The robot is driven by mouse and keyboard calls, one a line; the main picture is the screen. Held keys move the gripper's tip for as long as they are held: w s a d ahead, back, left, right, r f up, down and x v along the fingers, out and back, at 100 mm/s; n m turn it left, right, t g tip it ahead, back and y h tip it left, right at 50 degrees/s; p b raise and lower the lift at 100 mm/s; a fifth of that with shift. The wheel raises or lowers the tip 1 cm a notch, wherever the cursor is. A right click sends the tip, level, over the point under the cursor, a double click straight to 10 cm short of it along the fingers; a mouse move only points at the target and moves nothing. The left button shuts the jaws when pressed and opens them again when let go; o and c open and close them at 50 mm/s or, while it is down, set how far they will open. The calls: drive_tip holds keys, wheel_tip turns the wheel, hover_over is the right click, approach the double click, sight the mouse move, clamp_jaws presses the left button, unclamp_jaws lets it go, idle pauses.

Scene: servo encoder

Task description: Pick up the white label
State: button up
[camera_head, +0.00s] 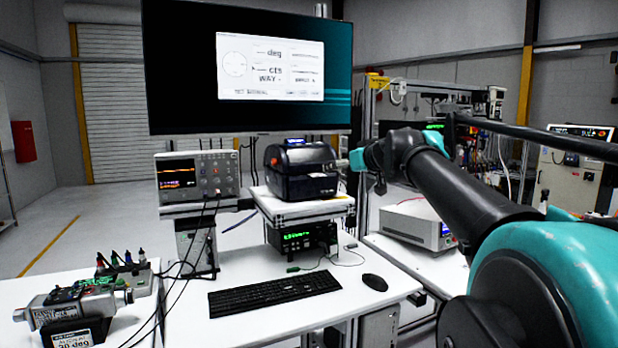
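No separate white label can be singled out with certainty. A black label printer (301,172) stands on a raised white shelf (300,208) in the middle, with a small pale patch (318,175) on its front that may be a label. A black and white plate (76,336) with printed text, partly cut off, stands at the lower left. My gripper (343,163) is at the end of my teal and black arm, close to the printer's right side. It is small and partly hidden by my wrist, so its fingers cannot be made out.
A keyboard (274,294) and mouse (375,282) lie on the white desk (235,325). A large monitor (180,70) hangs above the printer. An oscilloscope (198,176) stands left of it. A servo unit (78,303) with cables sits at the left. A grey instrument (417,224) is at the right.

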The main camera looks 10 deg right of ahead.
approach(318, 175)
drive_tip(key=w+a, duration=0.2)
drive_tip(key=w, duration=0.2)
drive_tip(key=shift+w+a+f, duration=0.1)
drive_tip(key=shift+w+f, duration=0.35)
drive_tip(key=shift+w, duration=0.3)
drive_tip(key=shift+w+a+f, duration=0.1)
drive_tip(key=shift+w+f, duration=0.3)
drive_tip(key=shift+w, duration=0.35)
drive_tip(key=shift+w+a+f, duration=0.1)
drive_tip(key=shift+w+f, duration=0.35)
drive_tip(key=shift+w, duration=0.35)
drive_tip(key=shift+c, duration=0.5)
drive_tip(key=c, duration=0.7)
